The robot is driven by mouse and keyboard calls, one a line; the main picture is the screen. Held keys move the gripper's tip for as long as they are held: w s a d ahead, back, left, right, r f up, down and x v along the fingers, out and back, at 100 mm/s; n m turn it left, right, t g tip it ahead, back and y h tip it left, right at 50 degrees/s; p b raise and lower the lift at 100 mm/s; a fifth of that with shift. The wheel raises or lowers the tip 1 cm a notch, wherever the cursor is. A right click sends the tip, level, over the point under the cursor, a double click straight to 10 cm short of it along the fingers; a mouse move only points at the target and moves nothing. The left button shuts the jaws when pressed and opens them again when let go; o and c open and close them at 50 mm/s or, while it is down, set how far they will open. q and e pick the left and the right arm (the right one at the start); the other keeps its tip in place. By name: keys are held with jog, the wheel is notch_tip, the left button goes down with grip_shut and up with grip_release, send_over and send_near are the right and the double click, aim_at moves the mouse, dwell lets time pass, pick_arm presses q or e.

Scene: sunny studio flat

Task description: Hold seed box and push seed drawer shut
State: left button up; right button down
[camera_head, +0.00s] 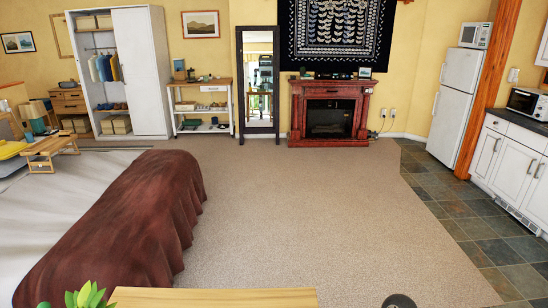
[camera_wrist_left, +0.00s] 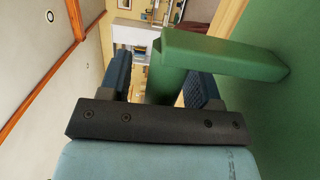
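Neither gripper shows in the head view. In the left wrist view my left gripper (camera_wrist_left: 161,78) has its two dark blue fingers apart. A green bar (camera_wrist_left: 222,55) runs across by the fingertips. Green material also shows between the fingers, with a gap on the left finger's side. A broad green surface (camera_wrist_left: 295,115) fills the right edge of that view. These green parts may be the seed box or its drawer; I cannot tell which. Whether the right finger touches the green part is unclear. My right gripper is out of view.
A wooden top (camera_head: 215,298) and plant leaves (camera_head: 85,297) show at the bottom of the head view. A bed with a brown blanket (camera_head: 125,225) stands on the left. The carpet (camera_head: 300,220) ahead is clear. A fireplace (camera_head: 330,112) and mirror (camera_head: 258,85) stand at the back.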

pick_arm(q)
jog(key=s, duration=0.5)
jog(key=s+a, duration=0.1)
jog(key=s, duration=0.1)
jog(key=shift+s, duration=0.25)
jog(key=o, duration=0.5)
jog(key=shift+s, duration=0.1)
